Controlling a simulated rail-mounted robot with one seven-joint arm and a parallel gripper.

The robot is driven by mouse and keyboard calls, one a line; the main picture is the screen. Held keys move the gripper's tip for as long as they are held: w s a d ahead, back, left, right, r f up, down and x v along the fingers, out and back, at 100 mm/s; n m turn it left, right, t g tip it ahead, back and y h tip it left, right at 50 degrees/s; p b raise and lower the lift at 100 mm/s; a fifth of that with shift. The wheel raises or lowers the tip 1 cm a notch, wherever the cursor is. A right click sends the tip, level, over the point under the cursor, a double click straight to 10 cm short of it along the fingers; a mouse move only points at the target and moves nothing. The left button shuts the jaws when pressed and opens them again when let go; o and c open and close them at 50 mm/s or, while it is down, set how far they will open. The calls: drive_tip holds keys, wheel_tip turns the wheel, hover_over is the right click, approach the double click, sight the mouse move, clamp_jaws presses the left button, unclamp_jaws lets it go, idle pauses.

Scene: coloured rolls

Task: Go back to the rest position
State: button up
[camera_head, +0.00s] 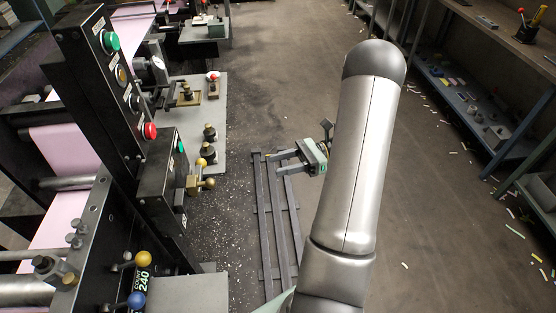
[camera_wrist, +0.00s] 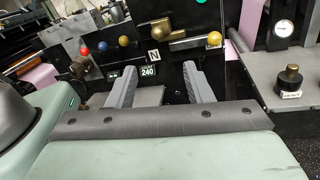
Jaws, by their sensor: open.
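My gripper (camera_head: 281,163) is in the middle of the head view, partly behind my silver arm. Its two fingers point left toward the machine, with clear air between it and the machine. In the wrist view my gripper (camera_wrist: 161,82) shows two grey fingers spread apart with nothing between them. Beyond the fingers are the machine's dark panel with a "240" label (camera_wrist: 148,71) and a brass handle with a yellow knob (camera_wrist: 214,39). The handle also shows in the head view (camera_head: 201,184).
The dark control panel (camera_head: 95,85) with green, orange and red buttons stands at left. Pink web (camera_head: 65,150) runs through the machine. A slatted grey pallet (camera_head: 262,200) lies on the floor below my gripper. Shelving (camera_head: 480,110) lines the right. The aisle floor between is mostly free.

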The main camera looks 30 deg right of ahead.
drive_tip(key=shift+a, duration=0.1)
drive_tip(key=s+a+r+n+g+h, duration=0.2)
drive_tip(key=s+a+r+n+h, duration=0.2)
drive_tip(key=n, duration=0.7)
drive_tip(key=s+a+r+n+g+h, duration=0.1)
drive_tip(key=s+a+r+n+h, duration=0.2)
drive_tip(key=s+a+n+h, duration=0.6)
drive_tip(key=shift+s+a+r+n+g+h, duration=0.35)
drive_tip(key=shift+a+n+h, duration=0.5)
drive_tip(key=shift+n+h, duration=1)
drive_tip(key=shift+m+h, duration=0.35)
